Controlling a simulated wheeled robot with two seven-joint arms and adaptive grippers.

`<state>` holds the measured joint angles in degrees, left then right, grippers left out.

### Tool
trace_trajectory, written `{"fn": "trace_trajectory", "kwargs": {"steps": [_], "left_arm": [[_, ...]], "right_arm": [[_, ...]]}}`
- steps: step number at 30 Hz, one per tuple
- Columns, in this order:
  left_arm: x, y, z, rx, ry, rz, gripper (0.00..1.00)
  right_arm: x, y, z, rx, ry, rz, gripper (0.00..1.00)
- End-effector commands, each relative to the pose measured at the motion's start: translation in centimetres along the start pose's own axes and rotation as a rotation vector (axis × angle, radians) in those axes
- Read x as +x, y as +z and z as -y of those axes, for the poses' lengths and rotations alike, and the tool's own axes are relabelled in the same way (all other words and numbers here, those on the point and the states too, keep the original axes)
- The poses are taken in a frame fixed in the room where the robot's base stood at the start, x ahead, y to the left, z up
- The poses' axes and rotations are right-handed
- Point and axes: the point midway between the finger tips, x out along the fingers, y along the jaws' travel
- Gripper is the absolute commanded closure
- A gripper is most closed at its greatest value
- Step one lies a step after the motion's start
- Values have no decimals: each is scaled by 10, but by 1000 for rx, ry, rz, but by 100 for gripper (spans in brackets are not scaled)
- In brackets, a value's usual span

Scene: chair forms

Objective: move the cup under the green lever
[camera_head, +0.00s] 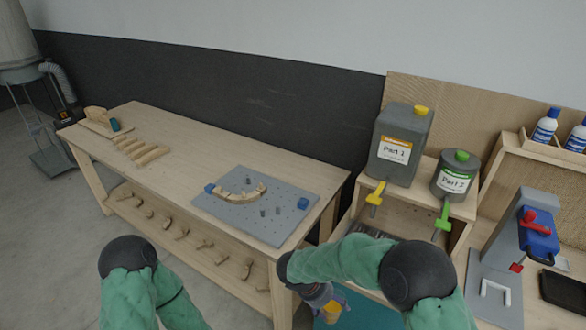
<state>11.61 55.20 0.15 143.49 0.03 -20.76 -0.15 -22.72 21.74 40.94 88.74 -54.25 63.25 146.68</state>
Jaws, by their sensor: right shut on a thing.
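The green lever (443,217) is the spout below the round grey "Part 2" container (456,178), which stands on a wooden stand at the right. My right gripper (333,309) is low at the bottom edge, left of the green lever and lower in the picture. It is shut on a small yellowish thing, which I take to be the cup; the fingers and the frame edge hide most of it. My left arm comes in at the bottom left, and its gripper is out of the frame.
A larger "Part 1" container (399,145) with a yellow lever (376,193) stands left of the green one. A blue clamp device (538,240) is at the right. The long workbench (215,145) holds a grey perforated plate (285,226) and wooden pieces. A teal surface lies below my right gripper.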

Motion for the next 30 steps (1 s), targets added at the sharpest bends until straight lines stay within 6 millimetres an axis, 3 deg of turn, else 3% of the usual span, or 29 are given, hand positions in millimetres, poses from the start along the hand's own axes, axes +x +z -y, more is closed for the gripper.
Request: {"fn": "trace_trajectory", "kwargs": {"steps": [11, 17, 24, 30], "left_arm": [[30, -2, 11, 0, 0, -1, 100], [55, -3, 19, 0, 0, -1, 100], [90, -4, 32, 0, 0, -1, 100], [105, -5, 37, 0, 0, -1, 100]], "right_arm": [[46, -18, 20, -271, -157, 1, 48], [79, -26, 27, -528, -303, 1, 48], [117, -21, 15, -954, -548, 2, 48], [130, -10, -3, -1184, -680, 1, 48]]}}
